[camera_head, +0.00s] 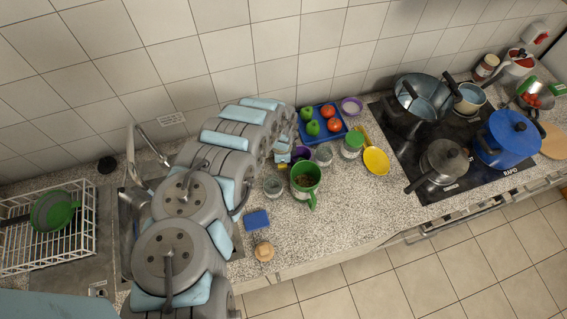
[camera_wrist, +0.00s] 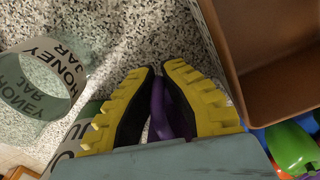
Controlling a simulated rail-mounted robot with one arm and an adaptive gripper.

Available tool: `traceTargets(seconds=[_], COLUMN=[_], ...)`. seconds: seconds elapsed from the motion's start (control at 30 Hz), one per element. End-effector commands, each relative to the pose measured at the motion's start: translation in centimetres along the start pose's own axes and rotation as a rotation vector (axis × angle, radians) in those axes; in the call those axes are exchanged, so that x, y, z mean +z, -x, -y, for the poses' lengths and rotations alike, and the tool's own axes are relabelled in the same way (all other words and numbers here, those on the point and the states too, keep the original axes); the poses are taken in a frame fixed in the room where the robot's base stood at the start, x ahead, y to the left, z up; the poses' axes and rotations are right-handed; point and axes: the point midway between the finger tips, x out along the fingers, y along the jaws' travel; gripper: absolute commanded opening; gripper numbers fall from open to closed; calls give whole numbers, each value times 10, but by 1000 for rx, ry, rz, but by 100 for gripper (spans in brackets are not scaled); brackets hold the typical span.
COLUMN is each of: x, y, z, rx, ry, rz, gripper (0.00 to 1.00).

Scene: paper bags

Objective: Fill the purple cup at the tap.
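The purple cup (camera_head: 300,153) stands on the speckled counter, partly hidden behind my gripper and nearby jars. In the wrist view purple parts of the cup (camera_wrist: 160,108) show between the yellow-and-black fingers of my gripper (camera_wrist: 160,72). The fingers are close together with the purple between them and look shut on it; the contact itself is hard to see. In the head view my gripper (camera_head: 282,158) is at the cup's left side. The metal tap (camera_head: 151,146) is at the back of the sink (camera_head: 124,206), at left, partly hidden by my arm.
Glass jars (camera_head: 272,186) and a green mug (camera_head: 305,183) stand close around the cup. A blue tray (camera_head: 312,138) with peppers and tomatoes is behind. In the wrist view, a honey jar (camera_wrist: 40,80) is left and a brown open box (camera_wrist: 270,45) right. A dish rack (camera_head: 50,232) stands far left.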

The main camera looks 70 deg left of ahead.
Motion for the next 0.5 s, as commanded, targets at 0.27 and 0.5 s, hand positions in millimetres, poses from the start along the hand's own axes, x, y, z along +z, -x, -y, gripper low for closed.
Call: traceTargets(seconds=[0.27,0.5], x=[2,1], y=[29,58], z=[1,3], rx=[-1,-5], ry=[2,1], rz=[3,2], gripper=[0,0])
